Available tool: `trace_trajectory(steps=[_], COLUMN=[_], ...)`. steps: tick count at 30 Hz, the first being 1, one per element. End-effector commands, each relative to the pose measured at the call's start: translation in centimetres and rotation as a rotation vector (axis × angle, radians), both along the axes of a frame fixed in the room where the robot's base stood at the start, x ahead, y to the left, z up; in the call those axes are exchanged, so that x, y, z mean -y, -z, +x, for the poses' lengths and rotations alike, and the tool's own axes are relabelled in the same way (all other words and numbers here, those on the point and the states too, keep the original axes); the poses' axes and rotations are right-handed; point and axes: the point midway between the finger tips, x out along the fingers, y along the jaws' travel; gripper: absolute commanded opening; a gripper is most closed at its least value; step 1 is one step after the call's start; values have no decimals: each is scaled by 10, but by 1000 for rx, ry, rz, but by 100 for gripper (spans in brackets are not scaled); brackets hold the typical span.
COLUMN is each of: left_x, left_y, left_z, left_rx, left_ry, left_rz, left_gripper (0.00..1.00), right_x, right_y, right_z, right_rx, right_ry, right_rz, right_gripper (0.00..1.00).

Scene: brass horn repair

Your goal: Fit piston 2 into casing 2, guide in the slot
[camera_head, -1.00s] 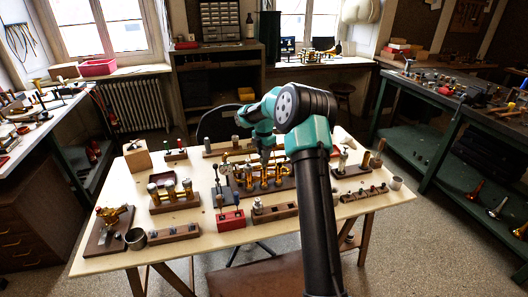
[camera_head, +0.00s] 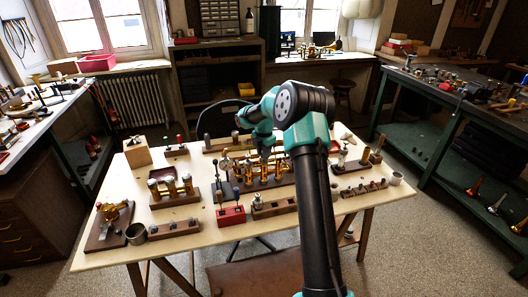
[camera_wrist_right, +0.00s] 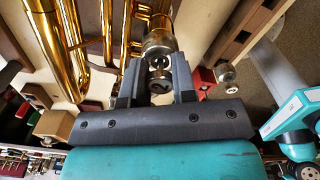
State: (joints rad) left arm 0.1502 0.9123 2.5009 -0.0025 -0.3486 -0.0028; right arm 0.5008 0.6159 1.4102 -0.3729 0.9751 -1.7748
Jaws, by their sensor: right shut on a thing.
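The brass horn (camera_head: 277,176) lies on a dark wooden stand at the middle of the bench, with several upright valve casings. My right gripper (camera_head: 265,153) is above it, pointing down, partly covered by my own arm. In the right wrist view my right gripper (camera_wrist_right: 157,80) is shut on a small silver part, apparently the piston (camera_wrist_right: 158,64). A wider silver cylinder (camera_wrist_right: 159,42), beside the horn's brass tubes (camera_wrist_right: 110,25), lies just beyond the fingertips. I cannot tell whether the piston is inside a casing, nor where its guide and the slot are. My left gripper is not in view.
A red block (camera_head: 231,216) and wooden racks (camera_head: 174,230) stand along the front. A rack of brass-and-silver parts (camera_head: 175,197) is left of the horn.

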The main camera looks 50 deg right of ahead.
Motion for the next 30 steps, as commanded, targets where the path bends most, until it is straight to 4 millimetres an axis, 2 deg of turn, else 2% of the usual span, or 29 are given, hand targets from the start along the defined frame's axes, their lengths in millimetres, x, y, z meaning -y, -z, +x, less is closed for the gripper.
trace_trajectory(steps=[9, 10, 18, 26, 30], left_x=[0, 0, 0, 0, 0], left_y=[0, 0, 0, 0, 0], left_z=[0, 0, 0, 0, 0], left_rx=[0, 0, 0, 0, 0], left_ry=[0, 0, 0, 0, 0], left_rz=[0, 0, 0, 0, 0], left_gripper=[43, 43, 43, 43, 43], right_x=[0, 0, 0, 0, 0], right_y=[8, 7, 7, 7, 0], right_z=[0, 0, 0, 0, 0], right_rx=[-1, 0, 0, 0, 1], right_ry=[0, 0, 0, 0, 0], right_rz=[0, 0, 0, 0, 0], right_gripper=[0, 28, 54, 55, 55])
